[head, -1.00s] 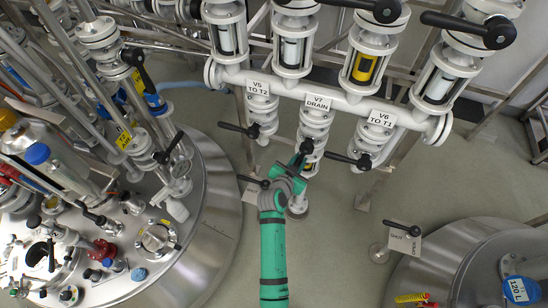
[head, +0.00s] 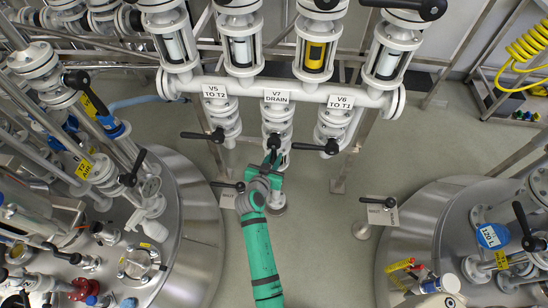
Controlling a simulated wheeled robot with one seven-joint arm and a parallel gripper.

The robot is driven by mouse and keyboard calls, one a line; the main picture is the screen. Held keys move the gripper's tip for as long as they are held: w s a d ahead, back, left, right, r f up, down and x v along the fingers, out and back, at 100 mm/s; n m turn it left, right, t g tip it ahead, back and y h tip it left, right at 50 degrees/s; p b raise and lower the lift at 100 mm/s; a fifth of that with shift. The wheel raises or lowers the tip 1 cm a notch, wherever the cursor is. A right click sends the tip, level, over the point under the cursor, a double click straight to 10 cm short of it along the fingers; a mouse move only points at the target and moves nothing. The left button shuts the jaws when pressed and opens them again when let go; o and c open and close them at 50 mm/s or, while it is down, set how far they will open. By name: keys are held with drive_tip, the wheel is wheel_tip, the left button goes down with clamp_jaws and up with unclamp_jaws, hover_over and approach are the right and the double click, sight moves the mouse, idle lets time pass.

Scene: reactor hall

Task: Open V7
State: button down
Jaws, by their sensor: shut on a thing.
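The V7 valve (head: 277,117) hangs from the white manifold under a sign reading "V7 DRAIN" (head: 277,96). Its black handle (head: 275,142) points toward me and looks foreshortened, so its exact angle is hard to read. My green gripper (head: 271,158) is at the handle's near end, below the valve body in the head view. It is shut on the handle; the fingertips are small and partly hidden by my wrist.
V5 (head: 222,112), with its handle (head: 203,136) pointing left, is left of V7. V6 (head: 333,122), with its handle (head: 315,149) also pointing left, is to the right. Steel vessels stand at lower left (head: 190,230) and lower right (head: 410,245). Open floor lies between them.

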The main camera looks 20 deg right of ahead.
drive_tip(key=c, duration=1.6)
unclamp_jaws()
drive_tip(key=shift+s+d+f, duration=0.2)
drive_tip(key=shift+s+f, duration=0.05)
drive_tip(key=shift+f, duration=0.1)
drive_tip(key=shift+c, duration=0.2)
drive_tip(key=shift+w+a+r, duration=0.1)
drive_tip(key=shift+a+r, duration=0.1)
drive_tip(key=shift+a, duration=0.05)
drive_tip(key=v, duration=1)
drive_tip(key=shift+s+a, duration=0.2)
drive_tip(key=shift+s+r, duration=0.1)
drive_tip(key=shift+r, duration=0.05)
